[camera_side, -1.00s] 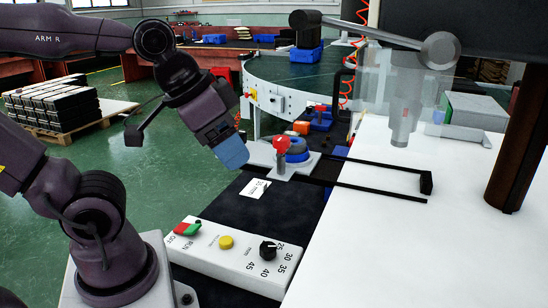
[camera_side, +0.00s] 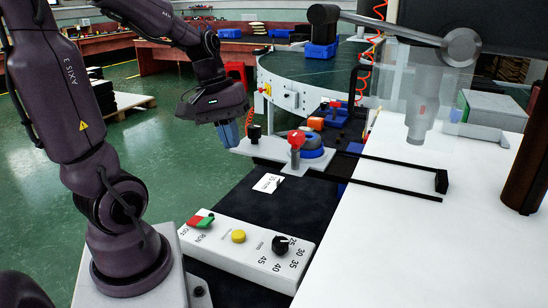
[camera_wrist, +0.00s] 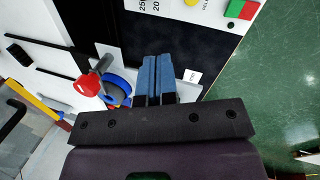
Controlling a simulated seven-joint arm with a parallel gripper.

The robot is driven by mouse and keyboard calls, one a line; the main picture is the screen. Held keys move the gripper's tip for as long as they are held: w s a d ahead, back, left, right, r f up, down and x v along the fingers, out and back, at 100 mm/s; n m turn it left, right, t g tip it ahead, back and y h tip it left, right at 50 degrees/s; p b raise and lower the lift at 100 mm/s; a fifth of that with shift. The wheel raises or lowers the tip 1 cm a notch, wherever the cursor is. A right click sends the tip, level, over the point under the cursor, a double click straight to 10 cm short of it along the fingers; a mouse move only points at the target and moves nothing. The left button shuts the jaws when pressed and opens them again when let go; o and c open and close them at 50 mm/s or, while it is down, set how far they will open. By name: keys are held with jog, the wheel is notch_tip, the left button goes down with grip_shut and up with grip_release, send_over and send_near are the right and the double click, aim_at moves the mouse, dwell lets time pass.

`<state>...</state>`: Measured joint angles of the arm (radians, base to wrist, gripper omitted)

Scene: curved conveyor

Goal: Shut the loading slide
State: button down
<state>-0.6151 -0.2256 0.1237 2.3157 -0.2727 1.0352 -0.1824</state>
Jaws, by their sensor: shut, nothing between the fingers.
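The loading slide appears to be the pale plate (camera_side: 262,150) carrying a blue-and-grey round fixture (camera_side: 313,152); I cannot be sure of its exact extent. A red knob (camera_side: 296,137) stands in front of the fixture, and a small black post (camera_side: 254,132) rises at the plate's left end. My gripper (camera_side: 229,134) has blue fingers, pressed together and empty. It is at the left end of the plate, beside the black post; contact cannot be told. In the wrist view, the fingers (camera_wrist: 158,62) are right of the red knob (camera_wrist: 84,87) and blue ring (camera_wrist: 118,82).
Two black rails end in a block (camera_side: 441,181) over the white table (camera_side: 405,225). A control box (camera_side: 247,252) with red, green and yellow buttons and a dial lies in front. A clear-guarded press head (camera_side: 421,115) hangs at right. The curved conveyor (camera_side: 320,70) is behind.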

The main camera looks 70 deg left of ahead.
aim_at(348, 187)
jog(key=w+a+n+t+h, duration=0.1)
jog(key=a+n+t+h, duration=0.3)
jog(key=a+n, duration=0.75)
jog(key=w+d+f+n, duration=0.3)
jog(key=w+d+f, duration=0.3)
jog(key=d, duration=0.5)
jog(key=shift+w+f, duration=0.35)
jog(key=shift+w, duration=0.6)
jog(key=shift+n, duration=0.25)
jog(key=w+d, duration=0.9)
jog(key=shift+w+d, duration=0.35)
jog(key=shift+d, duration=0.05)
